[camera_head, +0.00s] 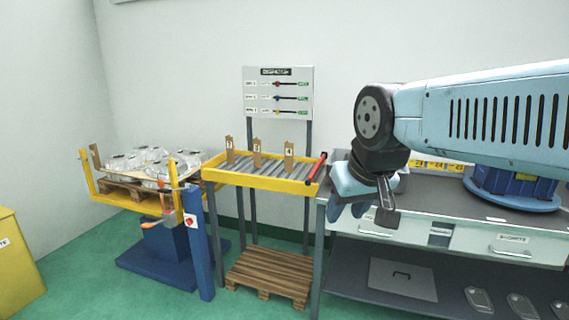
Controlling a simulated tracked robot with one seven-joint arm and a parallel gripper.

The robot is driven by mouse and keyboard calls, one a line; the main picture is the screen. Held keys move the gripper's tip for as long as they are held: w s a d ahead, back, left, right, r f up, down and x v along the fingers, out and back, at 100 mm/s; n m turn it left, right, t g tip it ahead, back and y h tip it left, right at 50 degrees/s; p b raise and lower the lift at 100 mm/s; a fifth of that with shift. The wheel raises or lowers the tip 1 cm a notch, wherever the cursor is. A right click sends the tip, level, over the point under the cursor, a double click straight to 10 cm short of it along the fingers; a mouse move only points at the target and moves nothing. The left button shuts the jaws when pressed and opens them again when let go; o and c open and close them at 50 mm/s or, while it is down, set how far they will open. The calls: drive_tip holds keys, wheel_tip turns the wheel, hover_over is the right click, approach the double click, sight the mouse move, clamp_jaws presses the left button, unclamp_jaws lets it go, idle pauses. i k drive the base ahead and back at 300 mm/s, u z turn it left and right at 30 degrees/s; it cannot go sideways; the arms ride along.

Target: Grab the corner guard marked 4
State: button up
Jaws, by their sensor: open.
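Three brown corner guards stand upright in a row on the yellow-framed roller conveyor (262,183). The right one (289,156) appears to be marked 4. The middle guard (256,153) and the left guard (229,150) carry other marks, too small to read surely. My gripper (348,211) is open and empty, with its fingers pointing down. In the picture it is to the right of the guard that appears marked 4, apart from it, past the conveyor's right end. Part of my gripper is hidden behind its own dark wrist parts.
A red bar (317,167) is at the conveyor's right end. A grey workbench (464,212) with drawers stands at right. A yellow-railed lift stand (130,200) at left bears a pallet of castings (150,160). A dispatch board (278,93) rises behind the conveyor. A wooden pallet (268,275) lies below.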

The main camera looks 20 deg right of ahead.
sight(289, 147)
drive_tip(key=z, duration=0.3)
drive_tip(key=i, duration=0.45)
drive_tip(key=z, duration=0.7)
drive_tip(key=i, duration=1.05)
drive_tip(key=u, duration=0.5)
drive_tip(key=i, duration=0.5)
drive_tip(key=u, duration=0.5)
drive_tip(key=k, duration=0.85)
drive_tip(key=u, duration=0.15)
drive_tip(key=i, duration=0.9)
drive_tip(key=z, duration=0.05)
